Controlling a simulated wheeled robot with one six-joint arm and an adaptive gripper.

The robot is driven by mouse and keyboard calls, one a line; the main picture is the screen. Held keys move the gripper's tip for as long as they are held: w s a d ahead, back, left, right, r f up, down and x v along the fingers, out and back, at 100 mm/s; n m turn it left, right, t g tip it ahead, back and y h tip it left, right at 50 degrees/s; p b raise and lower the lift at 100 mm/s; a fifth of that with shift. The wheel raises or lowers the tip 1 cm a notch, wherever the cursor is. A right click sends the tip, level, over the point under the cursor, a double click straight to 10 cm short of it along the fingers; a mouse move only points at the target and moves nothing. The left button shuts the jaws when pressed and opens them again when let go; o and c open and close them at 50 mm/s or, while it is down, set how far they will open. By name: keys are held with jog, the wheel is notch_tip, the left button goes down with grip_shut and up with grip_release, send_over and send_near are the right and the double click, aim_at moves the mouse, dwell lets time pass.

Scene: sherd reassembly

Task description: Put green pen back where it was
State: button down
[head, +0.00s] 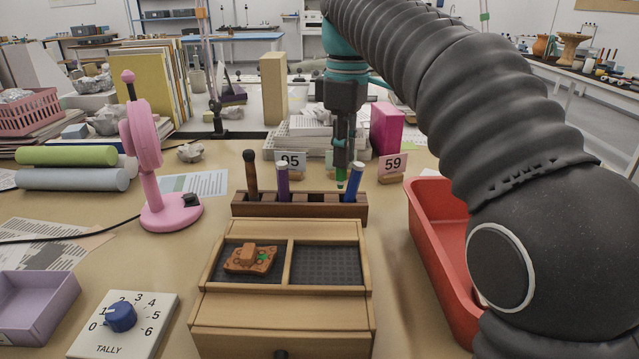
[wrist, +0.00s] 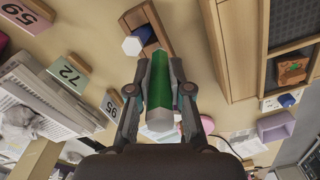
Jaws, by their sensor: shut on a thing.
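My gripper (head: 342,158) is shut on the green pen (wrist: 160,88) and points down behind the right part of the dark wooden rack (head: 300,211). Only the pen's lower green end (head: 340,184) shows below the fingers in the head view, close to the blue pen; I cannot tell whether it touches the rack. In the rack stand a brown-handled tool (head: 251,174), a purple pen (head: 283,182) and a blue pen (head: 353,180). Between the purple and blue pens no pen stands in the rack. The rack also shows in part in the wrist view (wrist: 152,22).
A wooden box (head: 281,308) with two compartments, a sherd piece (head: 250,259) in the left one, stands in front of the rack. A red tray (head: 430,215) is at right, a pink fan (head: 146,150) at left. Number cards 95 (head: 291,162) and 59 (head: 392,164) stand behind.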

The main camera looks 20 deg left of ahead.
jog(key=shift+w+a+f+b, duration=0.1)
jog(key=shift+a+f+b, duration=0.1)
jog(key=shift+a+f, duration=0.8)
jog(key=shift+w+a+f+b, duration=0.15)
jog(key=shift+a+f, duration=0.45)
jog(key=shift+f, duration=0.7)
jog(key=shift+w+a+f+b, duration=0.1)
jog(key=shift+a+f+b, duration=0.1)
jog(key=shift+a+f, duration=0.8)
jog(key=shift+d+f, duration=0.2)
jog(key=shift+f, duration=0.5)
jog(key=c, duration=1.1)
grip_release()
jog(key=shift+r, duration=0.1)
jog(key=shift+r+p, duration=1)
jog(key=shift+r, duration=5.4)
